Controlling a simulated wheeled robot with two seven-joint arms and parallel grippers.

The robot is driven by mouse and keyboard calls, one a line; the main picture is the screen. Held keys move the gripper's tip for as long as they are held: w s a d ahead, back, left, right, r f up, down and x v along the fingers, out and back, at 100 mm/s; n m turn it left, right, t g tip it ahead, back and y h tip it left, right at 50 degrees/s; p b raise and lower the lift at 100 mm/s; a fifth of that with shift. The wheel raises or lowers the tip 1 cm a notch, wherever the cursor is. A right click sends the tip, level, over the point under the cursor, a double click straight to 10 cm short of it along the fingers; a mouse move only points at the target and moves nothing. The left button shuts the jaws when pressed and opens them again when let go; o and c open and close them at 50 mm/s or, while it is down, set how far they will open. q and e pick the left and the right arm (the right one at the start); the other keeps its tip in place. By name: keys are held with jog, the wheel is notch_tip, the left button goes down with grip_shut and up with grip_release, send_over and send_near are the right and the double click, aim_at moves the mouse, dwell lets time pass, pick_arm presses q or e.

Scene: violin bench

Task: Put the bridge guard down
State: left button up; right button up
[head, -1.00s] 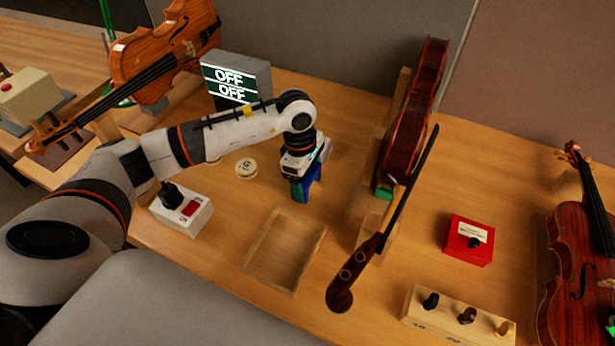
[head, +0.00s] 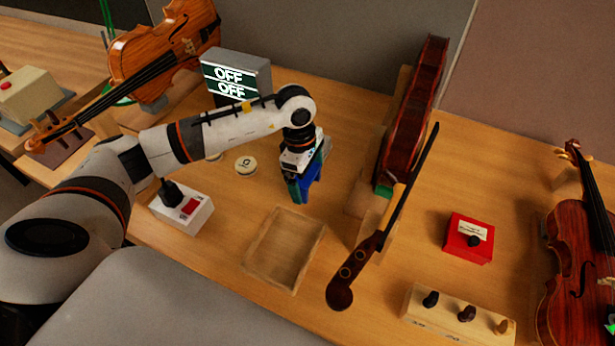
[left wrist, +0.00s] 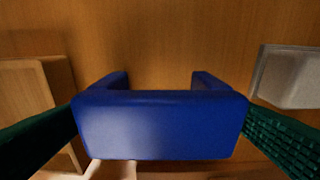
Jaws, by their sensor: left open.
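The blue bridge guard (head: 313,177) is a U-shaped block at the middle of the bench, right of the display box. In the left wrist view the guard (left wrist: 155,125) sits between my green fingers, with its two legs pointing away over bare wood. My left gripper (head: 303,187) is open around it, pointing down. In the left wrist view a finger shows on each side of the guard; whether either touches it is hard to tell. The guard appears to be at the bench top, but its underside is partly hidden. My right gripper is not in view.
An empty wooden tray (head: 284,250) lies in front of the gripper. A violin on its side (head: 410,120) and its scroll stand to the right. A switch box (head: 181,212), a small round disc (head: 246,163) and the OFF display (head: 237,77) are to the left.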

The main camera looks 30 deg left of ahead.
pick_arm(q)
notch_tip(320, 180, up, 11)
jog(key=a+b, duration=0.1)
jog(key=b, duration=0.1)
jog(key=shift+a, duration=0.25)
jog(key=shift+s, duration=0.1)
